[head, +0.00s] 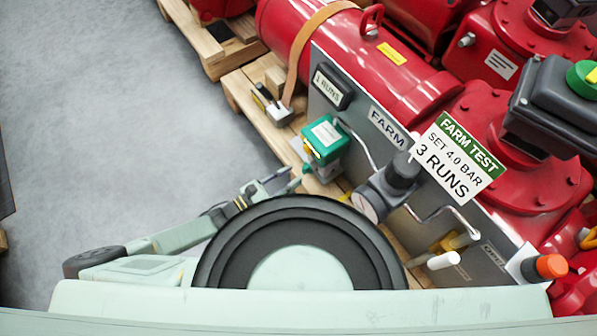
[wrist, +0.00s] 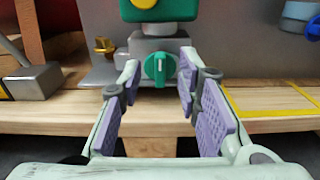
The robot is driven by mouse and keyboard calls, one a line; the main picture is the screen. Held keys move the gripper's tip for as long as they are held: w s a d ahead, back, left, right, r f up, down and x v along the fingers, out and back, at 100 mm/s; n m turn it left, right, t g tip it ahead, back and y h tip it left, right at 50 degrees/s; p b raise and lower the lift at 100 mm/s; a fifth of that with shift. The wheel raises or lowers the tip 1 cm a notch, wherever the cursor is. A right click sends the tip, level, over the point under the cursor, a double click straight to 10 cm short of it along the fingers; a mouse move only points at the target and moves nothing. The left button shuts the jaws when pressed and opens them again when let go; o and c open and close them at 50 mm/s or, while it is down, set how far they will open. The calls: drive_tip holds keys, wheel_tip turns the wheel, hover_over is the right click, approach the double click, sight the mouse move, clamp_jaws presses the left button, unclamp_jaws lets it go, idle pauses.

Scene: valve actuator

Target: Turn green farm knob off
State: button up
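The green farm knob (wrist: 160,68) is a round green dial with a light upright bar, on the front of a grey block (wrist: 151,48) below a green box. It shows in the wrist view, top middle. My gripper (wrist: 158,75) is open, with purple pads on either side of the knob in the picture and nothing between them. The knob looks to be ahead of the fingertips, apart from them. In the head view the green box (head: 325,138) sits on the panel marked FARM (head: 388,127).
A wooden pallet (wrist: 60,115) runs under the equipment. A brass fitting (wrist: 104,46) is left of the knob, and a grey block with a lever (wrist: 35,82) is further left. A gauge and regulator (head: 385,190) stand right of the green box. The floor (head: 110,120) at left is clear.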

sight(303, 169)
drive_tip(key=shift+x, duration=1.7)
clamp_jaws()
